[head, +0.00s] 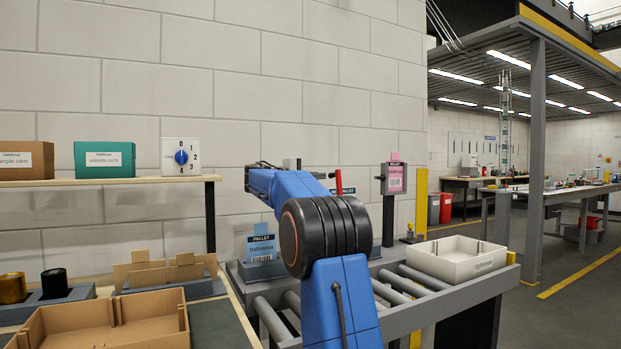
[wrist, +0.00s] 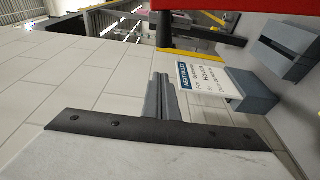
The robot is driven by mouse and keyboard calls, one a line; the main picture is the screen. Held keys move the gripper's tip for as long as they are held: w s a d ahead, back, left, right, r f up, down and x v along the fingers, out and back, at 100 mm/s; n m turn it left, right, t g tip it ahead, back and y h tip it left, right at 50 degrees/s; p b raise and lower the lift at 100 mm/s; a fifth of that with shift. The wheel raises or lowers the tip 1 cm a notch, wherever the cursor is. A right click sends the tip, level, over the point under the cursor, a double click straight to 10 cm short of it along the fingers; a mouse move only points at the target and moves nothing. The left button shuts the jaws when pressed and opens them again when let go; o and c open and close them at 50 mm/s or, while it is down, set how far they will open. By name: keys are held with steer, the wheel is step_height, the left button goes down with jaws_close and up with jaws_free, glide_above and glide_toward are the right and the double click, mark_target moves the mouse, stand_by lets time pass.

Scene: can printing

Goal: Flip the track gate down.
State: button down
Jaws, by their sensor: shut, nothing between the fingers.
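An upright red bar (head: 338,181) stands behind my blue arm, over the roller track (head: 398,281); it looks like the raised track gate, but its base is hidden. In the wrist view a broad red piece (wrist: 235,5) crosses the top edge; I cannot tell whether it is the same part. My gripper's grey fingers (wrist: 161,77) are together and empty in the wrist view, below and left of the red piece and apart from it. In the head view my arm hides the fingers.
A white tray (head: 462,275) sits at the track's right end, near a yellow post (head: 421,192). A blue pallet card (head: 262,247) stands left of my arm; a pink one (head: 396,180) stands right. A white card (wrist: 203,79) is near my fingers. Cardboard trays (head: 112,309) lie left.

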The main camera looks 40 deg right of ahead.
steer(key=shift+s+a+r, duration=0.1)
steer(key=shift+s+a, duration=0.25)
steer(key=shift+s, duration=0.5)
steer(key=shift+s+a+r, duration=0.1)
steer(key=shift+s+a, duration=0.2)
steer(key=shift+s, duration=0.5)
